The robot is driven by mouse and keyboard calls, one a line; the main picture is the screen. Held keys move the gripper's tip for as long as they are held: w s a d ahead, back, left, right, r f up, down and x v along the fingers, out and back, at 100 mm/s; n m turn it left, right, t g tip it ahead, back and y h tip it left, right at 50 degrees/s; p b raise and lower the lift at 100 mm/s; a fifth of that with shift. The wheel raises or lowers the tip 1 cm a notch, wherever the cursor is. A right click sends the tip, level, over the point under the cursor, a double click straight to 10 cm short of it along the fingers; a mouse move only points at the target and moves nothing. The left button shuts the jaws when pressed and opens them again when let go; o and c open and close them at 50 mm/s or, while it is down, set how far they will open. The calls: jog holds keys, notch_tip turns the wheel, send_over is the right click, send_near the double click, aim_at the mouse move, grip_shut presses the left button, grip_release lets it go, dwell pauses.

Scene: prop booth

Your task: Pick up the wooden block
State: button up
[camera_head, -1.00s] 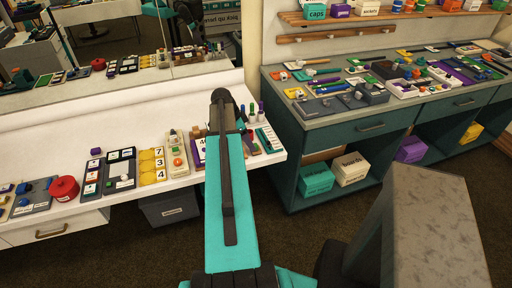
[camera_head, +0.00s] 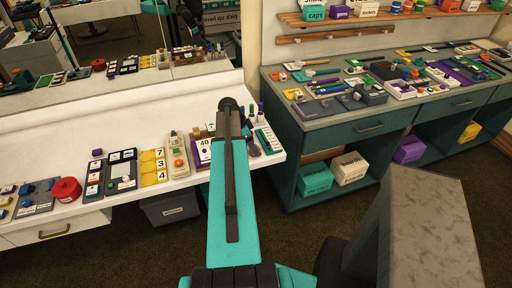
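My teal arm reaches up over the front of the white counter (camera_head: 110,142). Its dark upper joint covers part of the right end of the counter, and I cannot make out my gripper's fingers. No other piece on the counter can be clearly picked out as the block.
A red pot (camera_head: 66,190), yellow number tiles (camera_head: 160,165) and a beige device with an orange button (camera_head: 178,163) line the counter's front. A mirror (camera_head: 110,50) stands behind. A crowded teal workbench (camera_head: 293,111) is at right, with dark floor between.

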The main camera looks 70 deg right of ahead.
jog(key=shift+x, duration=0.85)
jog(key=c, duration=1.2)
jog(key=shift+r, duration=0.25)
jog(key=shift+r+b, duration=0.65)
jog(key=shift+r, duration=0.4)
jog(key=s+a+r+b, duration=0.1)
jog(key=s+a, duration=0.1)
jog(key=a, duration=0.4)
jog(key=s+a+r+b, duration=0.1)
jog(key=s+a, duration=0.2)
jog(key=a, duration=0.3)
jog(key=shift+a+r, duration=0.3)
jog(key=shift+a, duration=0.05)
